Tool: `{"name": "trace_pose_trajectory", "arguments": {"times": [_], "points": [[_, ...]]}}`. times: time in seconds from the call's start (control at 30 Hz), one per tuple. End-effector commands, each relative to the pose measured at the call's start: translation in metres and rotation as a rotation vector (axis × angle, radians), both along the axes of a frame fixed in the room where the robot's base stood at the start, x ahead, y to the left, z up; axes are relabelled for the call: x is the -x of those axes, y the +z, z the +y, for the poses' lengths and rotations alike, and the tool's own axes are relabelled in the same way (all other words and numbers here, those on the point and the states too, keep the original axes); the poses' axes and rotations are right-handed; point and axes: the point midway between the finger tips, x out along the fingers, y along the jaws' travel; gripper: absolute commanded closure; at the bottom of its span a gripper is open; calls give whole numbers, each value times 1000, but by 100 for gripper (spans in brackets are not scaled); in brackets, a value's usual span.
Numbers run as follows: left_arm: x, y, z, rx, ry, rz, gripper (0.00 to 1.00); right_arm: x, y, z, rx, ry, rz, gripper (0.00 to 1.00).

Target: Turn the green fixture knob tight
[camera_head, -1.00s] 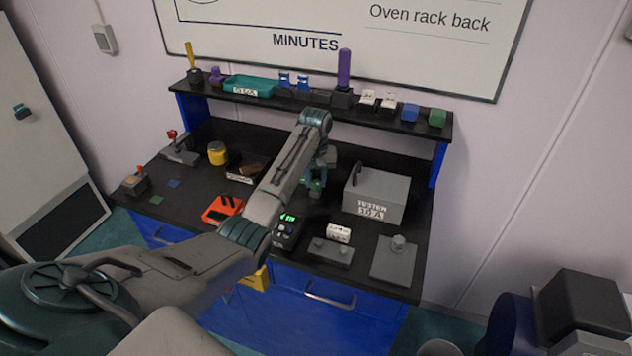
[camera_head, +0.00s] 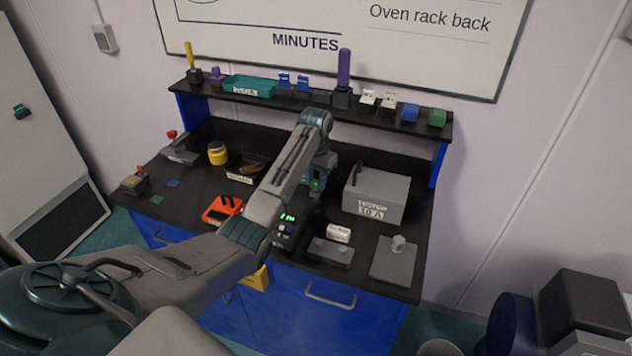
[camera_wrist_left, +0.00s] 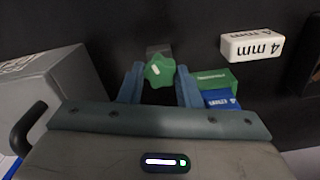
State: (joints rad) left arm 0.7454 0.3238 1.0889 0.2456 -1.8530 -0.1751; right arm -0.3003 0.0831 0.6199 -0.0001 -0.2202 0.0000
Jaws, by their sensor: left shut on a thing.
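The green fixture knob (camera_wrist_left: 160,70) is star-shaped with a small white mark on top. In the left wrist view it sits between the two blue fingers of my left gripper (camera_wrist_left: 160,84), which is shut on it. A grey piece shows just behind the knob; the rest of the fixture is hidden. In the head view my left gripper (camera_head: 315,182) points down at the bench, mostly hidden by my forearm, with a little green showing by it. My right gripper is in neither view.
A grey tester box (camera_head: 376,194) stands close to the right of the gripper. A white "4 mm" block (camera_wrist_left: 252,46), a green block (camera_wrist_left: 215,79) and a blue block (camera_wrist_left: 221,99) lie near the knob. An orange device (camera_head: 222,209) is on the bench.

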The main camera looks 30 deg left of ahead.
Motion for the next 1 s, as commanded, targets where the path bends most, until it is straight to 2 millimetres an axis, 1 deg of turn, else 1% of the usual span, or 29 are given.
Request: {"name": "trace_pose_trajectory", "arguments": {"times": [0.07, 0.37, 0.47, 0.6, 0.7, 0.8, 1.0], "points": [[0, 0, -1, 2, -25, 1, 92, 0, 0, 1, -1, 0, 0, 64], [0, 0, -1, 2, -39, 0, 92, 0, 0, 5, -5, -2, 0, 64], [0, 1, -1, 2, -120, 0, 92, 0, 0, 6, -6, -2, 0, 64], [0, 1, -2, 3, -292, -1, 92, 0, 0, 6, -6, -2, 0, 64], [0, 1, -2, 3, -383, -1, 92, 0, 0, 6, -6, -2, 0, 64], [0, 1, -2, 3, -423, -1, 92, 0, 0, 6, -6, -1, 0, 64], [0, 1, -2, 3, -427, -1, 92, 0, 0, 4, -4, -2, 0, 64]]}}
